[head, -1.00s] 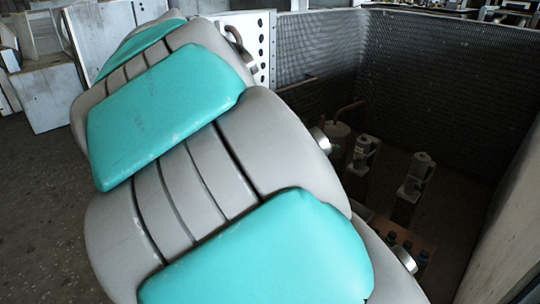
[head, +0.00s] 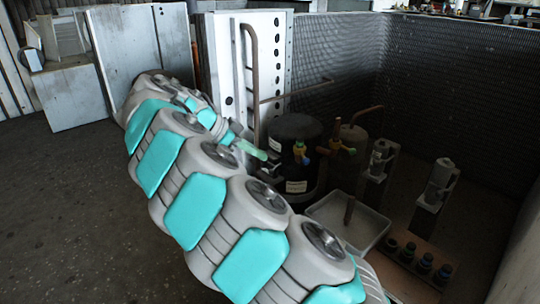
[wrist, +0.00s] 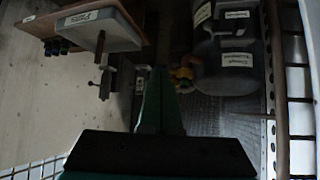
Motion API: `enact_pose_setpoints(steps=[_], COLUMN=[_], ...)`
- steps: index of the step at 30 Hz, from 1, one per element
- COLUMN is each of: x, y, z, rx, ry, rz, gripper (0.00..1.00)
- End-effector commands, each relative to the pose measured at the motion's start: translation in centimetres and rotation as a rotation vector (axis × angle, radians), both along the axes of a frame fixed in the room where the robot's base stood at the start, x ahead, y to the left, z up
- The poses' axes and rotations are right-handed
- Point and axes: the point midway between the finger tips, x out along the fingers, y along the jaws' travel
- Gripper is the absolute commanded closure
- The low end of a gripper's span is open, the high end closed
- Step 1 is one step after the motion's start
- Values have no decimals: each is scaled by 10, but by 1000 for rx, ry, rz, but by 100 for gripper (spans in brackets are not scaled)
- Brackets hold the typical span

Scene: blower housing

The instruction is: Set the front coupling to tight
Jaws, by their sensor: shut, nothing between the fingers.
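My gripper (head: 258,153) shows in the head view as a green tip beside the black tank (head: 296,128). In the wrist view my gripper (wrist: 160,72) is shut, with nothing between its fingers.
A pale tray (head: 375,236) lies below the tank. Several blue-capped parts (head: 425,263) stand on a board at the lower right. A copper pipe (head: 253,70) and a white perforated panel (head: 270,60) rise behind my arm. Mesh walls enclose the housing.

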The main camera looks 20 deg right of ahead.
Motion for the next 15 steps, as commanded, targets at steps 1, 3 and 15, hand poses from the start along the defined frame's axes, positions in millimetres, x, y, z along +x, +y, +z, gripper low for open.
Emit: enact_pose_setpoints(steps=[1, 3, 15], x=[-1, -1, 1], y=[-6, -14, -73], z=[-5, -11, -57], rx=[0, -1, -1], ry=[1, 1, -1], rz=[-3, -3, -1], gripper=[100, 100, 100])
